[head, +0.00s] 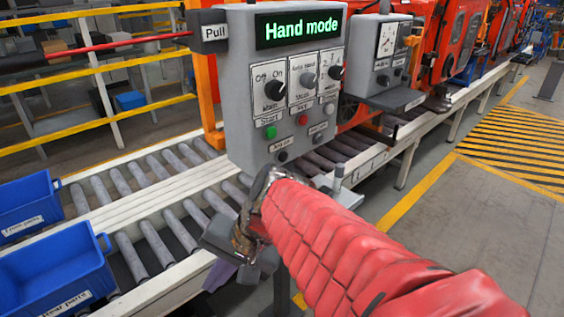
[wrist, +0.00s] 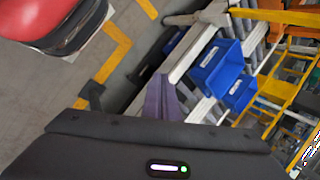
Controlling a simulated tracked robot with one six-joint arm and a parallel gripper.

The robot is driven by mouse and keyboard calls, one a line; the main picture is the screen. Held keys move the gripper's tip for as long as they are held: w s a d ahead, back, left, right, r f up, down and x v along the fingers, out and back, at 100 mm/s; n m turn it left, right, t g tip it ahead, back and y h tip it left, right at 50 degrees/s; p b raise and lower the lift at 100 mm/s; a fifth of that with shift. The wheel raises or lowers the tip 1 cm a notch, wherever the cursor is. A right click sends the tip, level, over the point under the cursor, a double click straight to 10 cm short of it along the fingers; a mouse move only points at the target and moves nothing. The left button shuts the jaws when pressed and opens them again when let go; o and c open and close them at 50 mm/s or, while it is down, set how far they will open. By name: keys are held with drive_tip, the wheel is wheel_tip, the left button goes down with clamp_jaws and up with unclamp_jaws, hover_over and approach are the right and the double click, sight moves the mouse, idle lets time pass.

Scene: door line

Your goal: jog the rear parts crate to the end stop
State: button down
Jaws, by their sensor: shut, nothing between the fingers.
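The blue rear parts crate (head: 50,275) sits at the lower left on the near roller lane (head: 150,252), cut off by the frame edge. A blue crate, likely the same one, shows in the wrist view (wrist: 215,70). I cannot make out the end stop.
A second blue crate (head: 28,200) stands on the far lane; it also shows in the wrist view (wrist: 241,93). A red pull bar (head: 100,45) and yellow railings (head: 90,70) are at the left. A smaller grey box (head: 385,55) stands behind the panel. The right floor is clear.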

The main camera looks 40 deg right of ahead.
sight(285, 158)
drive_tip(key=w+d+r+m+t+y, duration=0.1)
drive_tip(key=w+d+m+t+y, duration=0.15)
drive_tip(key=d+m, duration=0.4)
drive_tip(key=w+d+r+m+t+y, duration=0.1)
drive_tip(key=w+d+r+m+t, duration=0.1)
drive_tip(key=w+d+m+t, duration=0.4)
drive_tip(key=s+d+m+t+h, duration=0.1)
drive_tip(key=s+d+m+h, duration=0.1)
drive_tip(key=d, duration=0.4)
drive_tip(key=s+d+r+m+t+h, duration=0.1)
drive_tip(key=s+d+m+t+h, duration=0.1)
drive_tip(key=d+m, duration=0.4)
drive_tip(key=s+d+r+m+t+h, duration=0.1)
drive_tip(key=s+d+m+t+h, duration=0.1)
drive_tip(key=s+d+m, duration=0.3)
drive_tip(key=d+h, duration=0.1)
drive_tip(key=d, duration=0.2)
drive_tip(key=shift+d+r, duration=0.2)
drive_tip(key=shift+r, duration=0.05)
drive_tip(key=shift+h, duration=0.25)
drive_tip(key=shift+w+a, duration=0.2)
drive_tip(key=shift+w, duration=6.8)
drive_tip(key=shift+w+d, duration=0.1)
drive_tip(key=shift+d, duration=0.05)
